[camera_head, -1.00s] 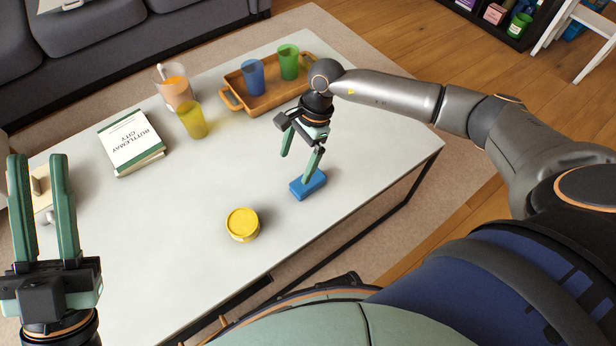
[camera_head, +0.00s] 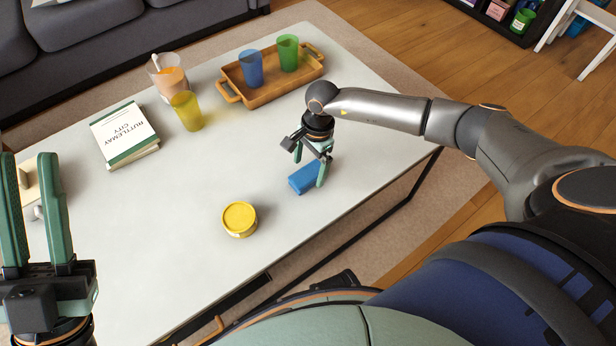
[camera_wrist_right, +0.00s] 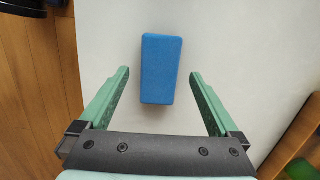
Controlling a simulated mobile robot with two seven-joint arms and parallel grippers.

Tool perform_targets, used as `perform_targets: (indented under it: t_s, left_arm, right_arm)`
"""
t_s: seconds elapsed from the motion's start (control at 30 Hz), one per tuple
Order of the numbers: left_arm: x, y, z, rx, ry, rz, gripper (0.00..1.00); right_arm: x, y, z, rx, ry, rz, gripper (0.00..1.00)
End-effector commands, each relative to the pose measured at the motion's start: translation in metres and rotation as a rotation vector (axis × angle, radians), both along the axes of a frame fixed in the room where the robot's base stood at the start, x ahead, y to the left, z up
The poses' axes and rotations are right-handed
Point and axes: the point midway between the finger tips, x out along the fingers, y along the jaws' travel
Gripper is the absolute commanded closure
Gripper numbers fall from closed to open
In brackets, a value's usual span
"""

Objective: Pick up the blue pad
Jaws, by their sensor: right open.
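The blue pad (camera_head: 302,179) is a small blue block lying on the white table (camera_head: 180,240), near its right edge. My right gripper (camera_head: 309,171) is open above the pad, pointing down, with a finger on either side of it in the head view. In the right wrist view the pad (camera_wrist_right: 161,68) lies between the lines of the open fingers (camera_wrist_right: 160,72), apart from both. How far the fingertips are above the table is hard to tell. My left gripper (camera_head: 29,160) is open and empty at the left edge of the head view.
A yellow tin (camera_head: 239,219) stands left of the pad. A wooden tray (camera_head: 262,98) holds a blue cup (camera_head: 250,68) and a green cup (camera_head: 287,53). A yellow cup (camera_head: 186,111), a pitcher (camera_head: 168,79) and a book (camera_head: 124,134) stand farther left. The table between tin and book is clear.

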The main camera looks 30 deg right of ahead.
Motion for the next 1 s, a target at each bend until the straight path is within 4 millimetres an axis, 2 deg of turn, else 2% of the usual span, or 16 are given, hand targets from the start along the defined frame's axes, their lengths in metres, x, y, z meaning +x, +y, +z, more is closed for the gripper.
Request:
perform_targets:
  t_s: [0.03, 0.13, 0.4, 1.0]
  left_arm:
    - [0.0, 0.0, -0.007, -0.003, 0.002, -0.003, 0.73]
    - [0.0, -0.001, -0.012, -0.009, 0.008, -0.008, 0.73]
    - [0.001, -0.002, -0.012, -0.007, 0.015, -0.014, 0.73]
    - [0.0, -0.002, -0.011, -0.006, 0.01, -0.015, 0.73]
  right_arm:
    - [-0.003, 0.003, -0.013, 0.0, 0.003, 0.0, 0.03]
    - [-0.002, 0.004, -0.025, 0.001, 0.001, -0.001, 0.03]
    - [-0.002, 0.005, -0.027, 0.001, 0.0, 0.0, 0.04]
    - [-0.002, 0.005, -0.026, 0.0, 0.0, 0.0, 0.71]
